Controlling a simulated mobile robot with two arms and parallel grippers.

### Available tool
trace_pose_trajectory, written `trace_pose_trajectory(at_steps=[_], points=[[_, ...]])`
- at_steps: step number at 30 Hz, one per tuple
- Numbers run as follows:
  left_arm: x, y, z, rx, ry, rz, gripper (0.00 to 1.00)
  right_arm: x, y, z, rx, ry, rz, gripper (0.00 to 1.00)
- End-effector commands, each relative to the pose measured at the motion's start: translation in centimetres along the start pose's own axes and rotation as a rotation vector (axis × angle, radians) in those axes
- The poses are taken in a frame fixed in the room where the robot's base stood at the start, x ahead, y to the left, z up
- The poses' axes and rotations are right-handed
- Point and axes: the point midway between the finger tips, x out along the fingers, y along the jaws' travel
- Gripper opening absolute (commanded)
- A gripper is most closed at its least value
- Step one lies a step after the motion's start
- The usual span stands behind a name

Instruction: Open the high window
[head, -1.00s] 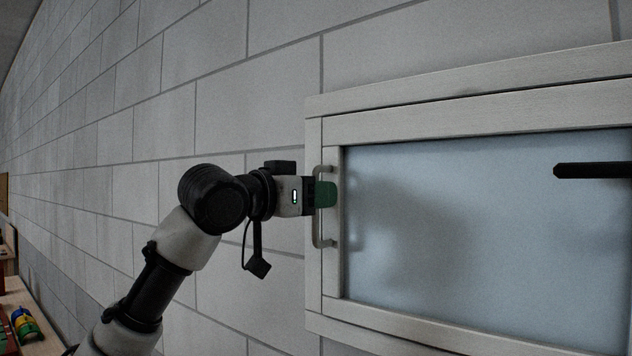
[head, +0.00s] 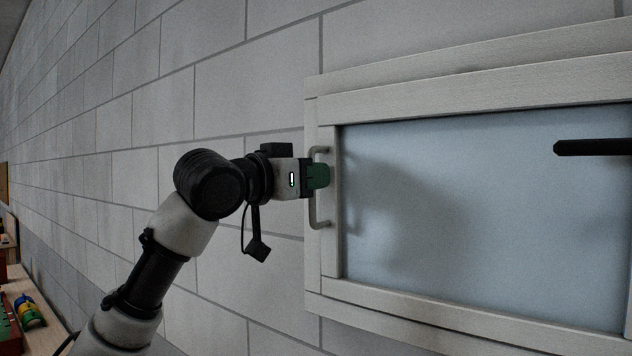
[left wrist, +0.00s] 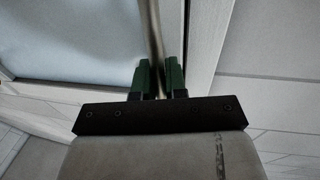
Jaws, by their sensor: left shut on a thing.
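The high window (head: 480,190) has a pale frosted pane in a whitish wooden sash, set in an outer frame (head: 400,90) on the block wall. A grey metal bar handle (head: 312,210) stands upright on the sash's left side. My left gripper (head: 319,176), with green fingertips, is shut on the handle's middle part. In the left wrist view the fingers (left wrist: 159,78) sit on either side of the handle bar (left wrist: 154,28). The sash looks at most slightly out from its frame; I cannot tell the exact gap. My right gripper is not in view.
A black bar (head: 595,147) with a rounded end juts in from the right in front of the pane. At the lower left, a low wooden surface (head: 45,325) along the wall holds several coloured items (head: 27,312). The wall left of the window is bare.

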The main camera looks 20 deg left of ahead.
Motion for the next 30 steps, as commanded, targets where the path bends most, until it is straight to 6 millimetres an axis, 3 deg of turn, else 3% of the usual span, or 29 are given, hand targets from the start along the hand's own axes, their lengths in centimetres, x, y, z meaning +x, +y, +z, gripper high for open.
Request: trace_pose_trajectory(at_steps=[1, 3, 13, 18, 29, 30], points=[[-0.7, 0.1, 1.0, 0.008, 0.035, 0.001, 0.0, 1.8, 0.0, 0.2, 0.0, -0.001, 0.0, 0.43], [-1.7, 0.3, 1.3, 0.016, 0.079, 0.001, 0.0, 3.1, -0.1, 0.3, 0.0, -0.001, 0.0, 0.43], [-5.5, 1.1, 2.7, 0.055, 0.274, 0.002, 0.0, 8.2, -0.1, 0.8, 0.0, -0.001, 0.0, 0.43], [-6.5, 1.3, 2.8, 0.066, 0.327, 0.002, 0.0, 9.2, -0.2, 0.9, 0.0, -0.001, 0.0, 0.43], [-6.6, 1.3, 2.6, 0.067, 0.333, 0.001, 0.0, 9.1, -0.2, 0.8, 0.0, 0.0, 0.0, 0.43], [-6.6, 1.3, 2.6, 0.067, 0.333, 0.001, 0.19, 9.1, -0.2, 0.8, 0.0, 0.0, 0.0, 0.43]])
